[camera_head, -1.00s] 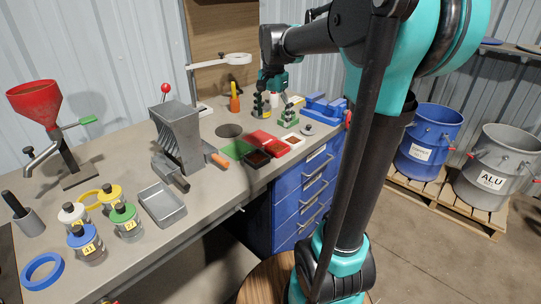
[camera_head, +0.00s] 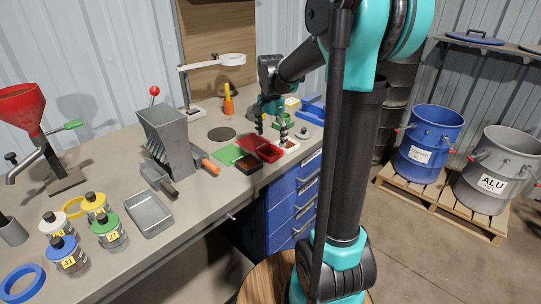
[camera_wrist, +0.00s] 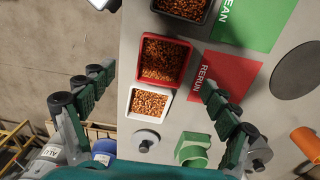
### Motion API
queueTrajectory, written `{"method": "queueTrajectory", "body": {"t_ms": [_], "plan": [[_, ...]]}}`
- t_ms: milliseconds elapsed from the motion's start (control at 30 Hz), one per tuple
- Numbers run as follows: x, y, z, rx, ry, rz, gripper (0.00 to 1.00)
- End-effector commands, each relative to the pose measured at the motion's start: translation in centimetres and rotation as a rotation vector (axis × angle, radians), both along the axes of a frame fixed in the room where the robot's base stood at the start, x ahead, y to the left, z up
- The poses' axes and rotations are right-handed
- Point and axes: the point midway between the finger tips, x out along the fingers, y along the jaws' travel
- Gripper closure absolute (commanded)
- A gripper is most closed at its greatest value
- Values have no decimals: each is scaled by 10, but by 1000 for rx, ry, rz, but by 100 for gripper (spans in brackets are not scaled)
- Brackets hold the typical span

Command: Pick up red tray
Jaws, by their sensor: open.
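The red tray (camera_wrist: 163,37) is a small square tray filled with copper-coloured granules. It lies on the bench between a white tray (camera_wrist: 133,100) and a black tray (camera_wrist: 183,17) in the wrist view. It also shows in the head view (camera_head: 271,154), small and close to the front edge. My gripper (camera_wrist: 158,80) is open and empty, with one finger left of the red and white trays and the other to their right, over the red mat's lower end. In the head view my gripper (camera_head: 271,126) hangs above the bench just behind the trays.
A red RERUN mat (camera_wrist: 225,72) and a green mat (camera_wrist: 258,20) lie beside the trays. A grey lidded disc (camera_wrist: 145,140) and a green holder (camera_wrist: 192,150) are close by. A grey bin (camera_head: 150,212) and jars stand further left. Blue drawers (camera_head: 290,205) are below the bench.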

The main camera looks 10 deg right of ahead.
Motion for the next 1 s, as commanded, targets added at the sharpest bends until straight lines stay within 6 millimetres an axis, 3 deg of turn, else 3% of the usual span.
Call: {"method": "queueTrajectory", "body": {"t_ms": [400,700,1000], "plan": [[5,0,-48,0,0,0,12],[5,0,-52,0,0,0,13],[5,0,-52,0,0,0,51]]}}
